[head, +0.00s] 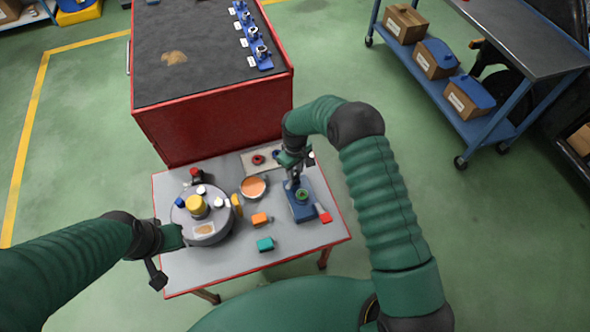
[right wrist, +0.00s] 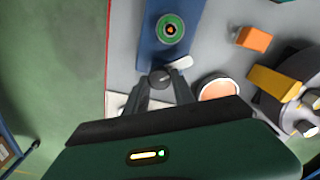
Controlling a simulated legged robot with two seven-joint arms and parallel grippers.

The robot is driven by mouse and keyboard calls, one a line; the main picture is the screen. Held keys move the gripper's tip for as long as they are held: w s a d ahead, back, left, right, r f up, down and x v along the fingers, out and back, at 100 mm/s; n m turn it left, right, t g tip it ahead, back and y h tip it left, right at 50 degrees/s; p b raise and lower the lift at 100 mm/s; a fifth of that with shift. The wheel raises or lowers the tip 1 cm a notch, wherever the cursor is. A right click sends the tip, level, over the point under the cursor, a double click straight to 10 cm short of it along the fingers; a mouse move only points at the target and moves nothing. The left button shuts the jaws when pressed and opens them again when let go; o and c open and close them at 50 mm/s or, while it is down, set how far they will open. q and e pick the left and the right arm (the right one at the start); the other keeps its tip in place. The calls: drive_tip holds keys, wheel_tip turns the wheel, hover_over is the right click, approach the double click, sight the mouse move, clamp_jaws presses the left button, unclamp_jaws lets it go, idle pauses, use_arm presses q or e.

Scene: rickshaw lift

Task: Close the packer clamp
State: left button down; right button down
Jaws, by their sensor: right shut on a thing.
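The packer clamp appears to be the blue block (head: 304,212) on the small grey table. A green ring with an orange centre sits on its top, clear in the right wrist view (right wrist: 169,29). My right gripper (head: 294,182) is at the clamp's far end. In the right wrist view its fingers (right wrist: 159,88) are shut on a dark round knob (right wrist: 160,76) beside a pale bar. The fingers partly hide the knob. My left gripper (head: 158,272) is off the table's left edge, apart from the clamp; its finger gap is unclear.
A grey round turntable (head: 205,229) holding small parts stands on the left of the table (head: 232,262). A red cabinet (head: 215,128) stands behind.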

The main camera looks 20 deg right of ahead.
drive_tip(key=n, duration=0.5)
drive_tip(key=shift+n, duration=2.5)
drive_tip(key=c, duration=1.1)
unclamp_jaws()
drive_tip(key=shift+o, duration=0.2)
wheel_tip(320, 180, up, 17)
drive_tip(key=p, duration=0.1)
drive_tip(key=shift+f, duration=0.15)
